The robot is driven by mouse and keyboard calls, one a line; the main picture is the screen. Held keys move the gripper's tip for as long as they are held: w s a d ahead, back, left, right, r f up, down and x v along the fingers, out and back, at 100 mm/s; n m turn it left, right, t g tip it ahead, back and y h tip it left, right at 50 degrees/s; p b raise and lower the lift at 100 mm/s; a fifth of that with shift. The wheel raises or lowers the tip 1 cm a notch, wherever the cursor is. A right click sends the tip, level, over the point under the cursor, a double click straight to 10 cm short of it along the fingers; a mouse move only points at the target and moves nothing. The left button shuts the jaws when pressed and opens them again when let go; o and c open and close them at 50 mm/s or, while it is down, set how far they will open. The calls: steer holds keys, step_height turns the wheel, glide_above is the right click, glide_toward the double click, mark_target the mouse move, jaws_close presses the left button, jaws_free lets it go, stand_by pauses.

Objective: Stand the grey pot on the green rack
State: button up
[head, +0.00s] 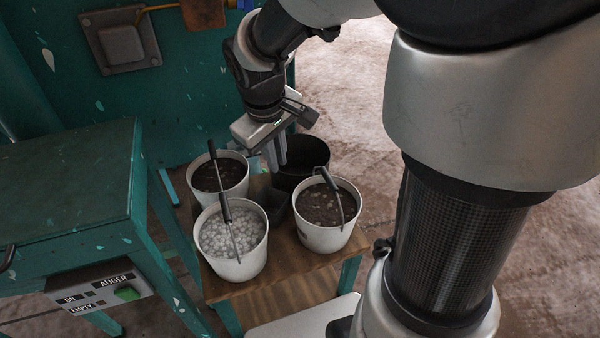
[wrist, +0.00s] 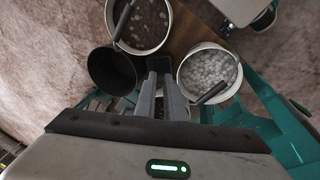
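A small dark grey pot (head: 281,204) with a squarish rim stands on the wooden table top among the buckets. It also shows just beyond my fingertips in the wrist view (wrist: 159,64), partly hidden by them. My gripper (head: 275,160) points down above this pot, fingers apart and empty; they also show in the wrist view (wrist: 160,78). In the head view there is a visible gap between the fingertips and the pot. I cannot pick out a green rack for certain; teal-green framework (wrist: 275,115) shows at the right of the wrist view.
White buckets with dark-gripped handles crowd the pot: white pebbles (head: 236,268) in front, soil at right (head: 326,236) and left (head: 235,190). An empty black bucket (head: 312,148) stands behind. A teal machine with an auger panel (head: 100,290) is left. Bare wood (head: 290,282) lies in front.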

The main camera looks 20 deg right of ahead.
steer(key=s+r+m+t, duration=0.1)
steer(key=s+r+m, duration=0.1)
steer(key=s+r, duration=0.4)
steer(key=shift+s+d+r, duration=0.2)
steer(key=shift+s+d, duration=0.05)
steer(key=shift+d, duration=0.15)
steer(key=shift+o, duration=0.3)
steer(key=s+r+m+t+y, duration=0.1)
steer(key=s+r+m+t, duration=0.1)
steer(key=s, duration=0.7)
steer(key=shift+a+r+m, duration=0.2)
steer(key=shift+r+m, duration=0.4)
steer(key=shift+r, duration=0.2)
steer(key=m+g+y+b, duration=0.1)
steer(key=m+g+b, duration=0.35)
steer(key=m, duration=0.45)
glide_above(282, 213)
step_height(282, 213, down, 31)
steer(key=shift+s+f+b, duration=0.1)
steer(key=shift+f+b, duration=0.75)
steer(key=shift+f, duration=2.3)
jaws_close()
steer(key=shift+r, duration=0.15)
